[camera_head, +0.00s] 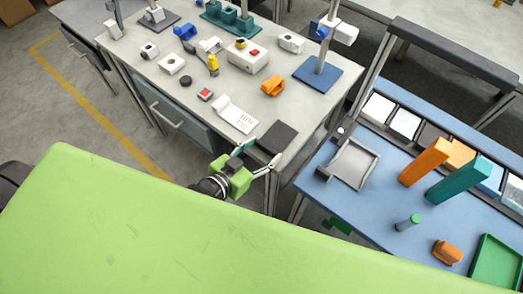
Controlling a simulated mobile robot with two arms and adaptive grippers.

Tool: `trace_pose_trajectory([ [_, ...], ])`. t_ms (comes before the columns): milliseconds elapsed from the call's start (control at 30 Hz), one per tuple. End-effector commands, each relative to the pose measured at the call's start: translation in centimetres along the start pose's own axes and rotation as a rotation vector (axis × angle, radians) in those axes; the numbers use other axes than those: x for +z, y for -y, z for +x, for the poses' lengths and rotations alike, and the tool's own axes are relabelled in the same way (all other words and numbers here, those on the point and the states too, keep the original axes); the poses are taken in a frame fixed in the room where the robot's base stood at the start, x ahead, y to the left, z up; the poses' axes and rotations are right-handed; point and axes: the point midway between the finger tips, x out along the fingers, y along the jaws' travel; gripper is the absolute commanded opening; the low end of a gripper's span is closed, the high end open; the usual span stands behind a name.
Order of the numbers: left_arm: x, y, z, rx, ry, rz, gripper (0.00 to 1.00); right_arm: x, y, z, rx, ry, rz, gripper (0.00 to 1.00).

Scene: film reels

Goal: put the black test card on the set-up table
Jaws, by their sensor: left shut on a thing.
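The black test card (279,137) is a flat dark rectangle at the front right corner of the grey table (140,62). My left gripper (263,152), lime green with pale fingers, is shut on the near edge of the card. I cannot tell whether the card touches the tabletop or is held just above it. A blue-topped table (375,212) stands to the right; which table is the set-up table is not marked.
A white device (235,115), an orange part (272,86) and a post on a blue base (318,73) stand near the card. The blue table holds a grey tray (354,164), upright orange (425,163) and teal (458,180) blocks, and bare room around them. A gap separates the tables.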

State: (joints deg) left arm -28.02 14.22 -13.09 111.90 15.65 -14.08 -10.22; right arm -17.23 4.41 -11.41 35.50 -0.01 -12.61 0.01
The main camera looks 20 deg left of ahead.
Motion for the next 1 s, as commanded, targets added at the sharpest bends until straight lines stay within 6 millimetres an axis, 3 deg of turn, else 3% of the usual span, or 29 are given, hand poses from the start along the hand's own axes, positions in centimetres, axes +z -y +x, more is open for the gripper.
trace_pose_trajectory([
  [300, 0.2, 0.0, 0.1, 0.000, -0.002, 0.001, 0.33, -0.1, 0.0, 0.1, 0.000, -0.001, -0.001, 0.40],
  [333, 0.2, 0.0, 0.1, 0.000, -0.001, 0.001, 0.60, -0.1, 0.0, 0.1, 0.000, -0.001, -0.001, 0.40],
  [400, 0.2, 0.0, 0.1, 0.000, -0.001, 0.001, 0.72, -0.1, 0.0, 0.0, 0.000, -0.001, -0.001, 0.40],
  [767, 0.1, 0.0, -0.1, 0.000, -0.001, 0.001, 0.72, -0.1, -0.2, 0.0, 0.002, -0.001, -0.002, 0.40],
  [1000, 0.3, -0.1, -3.3, 0.001, 0.002, 0.002, 0.72, 0.0, -0.4, 0.3, 0.004, -0.001, -0.003, 0.40],
])
